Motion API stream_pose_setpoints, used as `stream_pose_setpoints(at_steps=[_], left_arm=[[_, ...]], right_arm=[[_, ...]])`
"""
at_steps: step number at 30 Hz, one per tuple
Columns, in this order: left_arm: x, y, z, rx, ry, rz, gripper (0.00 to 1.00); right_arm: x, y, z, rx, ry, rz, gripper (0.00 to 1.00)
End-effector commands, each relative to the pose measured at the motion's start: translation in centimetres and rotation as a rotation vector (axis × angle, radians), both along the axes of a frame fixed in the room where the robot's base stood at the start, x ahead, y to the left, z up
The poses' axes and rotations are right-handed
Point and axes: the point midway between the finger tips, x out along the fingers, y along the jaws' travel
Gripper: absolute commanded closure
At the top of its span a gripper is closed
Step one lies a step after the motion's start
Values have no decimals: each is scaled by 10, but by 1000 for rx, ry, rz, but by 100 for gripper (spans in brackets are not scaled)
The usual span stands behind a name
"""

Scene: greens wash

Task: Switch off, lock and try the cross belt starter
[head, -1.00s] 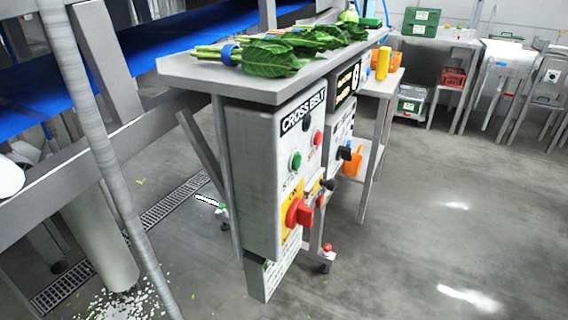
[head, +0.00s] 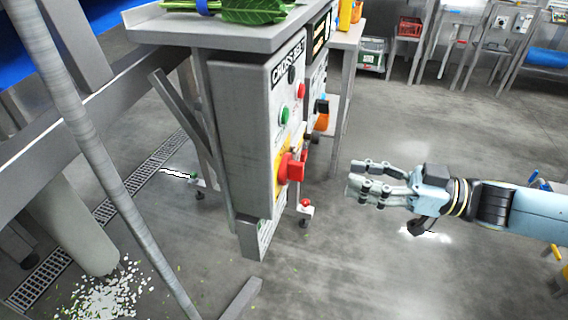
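The cross belt starter is a grey box (head: 240,130) with a white front, seen at an angle under a steel shelf. Its front bears the CROSS BELT label (head: 287,63), a black round fitting (head: 292,74), a red button (head: 301,90) and a green button (head: 285,115). Below them a red rotary handle (head: 291,168) sits on a yellow plate (head: 279,183); its setting cannot be read. My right gripper (head: 354,176) reaches in from the right, its fingers apart and empty, pointing at the handle with a clear gap. My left gripper is not in view.
A second panel (head: 317,84) with a dark switch stands behind the starter. Leafy greens (head: 252,10) lie on the steel shelf (head: 225,36) above. A slanting steel post (head: 95,150) stands at left. The floor right of the starter is open.

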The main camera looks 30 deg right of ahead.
Motion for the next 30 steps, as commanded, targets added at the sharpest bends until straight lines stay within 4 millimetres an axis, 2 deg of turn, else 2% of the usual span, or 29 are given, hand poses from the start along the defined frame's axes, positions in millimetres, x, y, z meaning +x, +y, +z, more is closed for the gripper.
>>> stream_pose_setpoints(at_steps=[16,21,29,30], left_arm=[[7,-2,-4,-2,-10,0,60],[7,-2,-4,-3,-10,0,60],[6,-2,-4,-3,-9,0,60],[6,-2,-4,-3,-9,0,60]], right_arm=[[71,60,0,5,-1,-7,65],[79,67,-1,3,0,-6,65],[80,68,-1,2,1,-6,65],[80,67,-1,2,1,-6,70]])
